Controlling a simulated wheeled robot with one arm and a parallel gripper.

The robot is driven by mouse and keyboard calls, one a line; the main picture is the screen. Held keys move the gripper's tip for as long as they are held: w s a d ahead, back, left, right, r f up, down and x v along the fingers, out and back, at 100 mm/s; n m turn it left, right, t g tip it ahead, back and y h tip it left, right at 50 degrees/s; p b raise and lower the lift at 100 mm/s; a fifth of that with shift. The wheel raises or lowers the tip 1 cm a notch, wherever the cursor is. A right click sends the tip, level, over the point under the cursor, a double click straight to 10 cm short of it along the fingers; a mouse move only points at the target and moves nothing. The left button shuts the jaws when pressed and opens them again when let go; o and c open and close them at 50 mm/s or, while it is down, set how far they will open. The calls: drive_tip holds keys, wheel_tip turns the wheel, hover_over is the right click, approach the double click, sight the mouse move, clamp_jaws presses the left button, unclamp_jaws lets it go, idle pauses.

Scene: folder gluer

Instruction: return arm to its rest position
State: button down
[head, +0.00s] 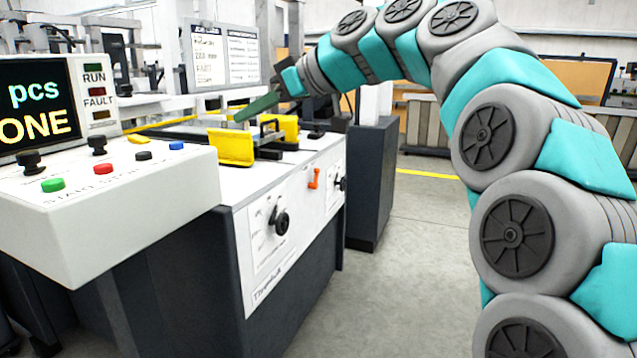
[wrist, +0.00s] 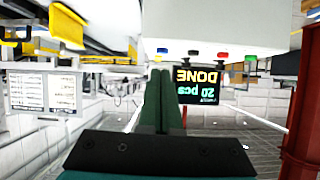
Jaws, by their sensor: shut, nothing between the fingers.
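My arm arches in from the right of the head view, its grey and teal links bent over toward the machine. My gripper (head: 243,116) is at the end of it, green, shut and empty, above the machine's white top near the yellow blocks. In the wrist view, the shut green fingers (wrist: 158,78) point ahead, close together with nothing between them. The wrist picture is upside down. The control panel (head: 110,215) with its buttons stands left of the gripper in the head view, and the gripper appears apart from it.
A display (head: 38,105) reads "pcs" and "ONE"; it also shows in the wrist view (wrist: 200,85), reading "DONE" and "20 pcs". Yellow blocks (head: 232,148) sit on the machine top below my gripper. An orange lever (head: 314,178) and black knob (head: 279,222) are on the front. Open floor (head: 415,255) lies right.

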drive_tip(key=s+d+f+m+g+h, duration=0.1)
drive_tip(key=s+d+f+m+h, duration=0.1)
drive_tip(key=s+d+f, duration=0.45)
drive_tip(key=s+d+f+m+g+h, duration=0.1)
drive_tip(key=s+f+m+h, duration=0.15)
drive_tip(key=f, duration=0.75)
drive_tip(key=s+d+f+m+g+h, duration=0.1)
drive_tip(key=s+d+f+m+h, duration=0.15)
drive_tip(key=s+f, duration=0.4)
drive_tip(key=s+d+f+m+g+h, duration=0.2)
drive_tip(key=s+d+f+m, duration=0.1)
drive_tip(key=s+d+f, duration=0.5)
drive_tip(key=s+d+f+m+g+h, duration=0.1)
drive_tip(key=s+d+f+m+h, duration=0.1)
drive_tip(key=s+d+f, duration=0.6)
drive_tip(key=s+f+m, duration=0.1)
drive_tip(key=s+f, duration=0.2)
drive_tip(key=s, duration=0.2)
drive_tip(key=shift+f+g+h, duration=0.3)
drive_tip(key=shift+g, duration=0.1)
drive_tip(key=shift+s+d, duration=0.1)
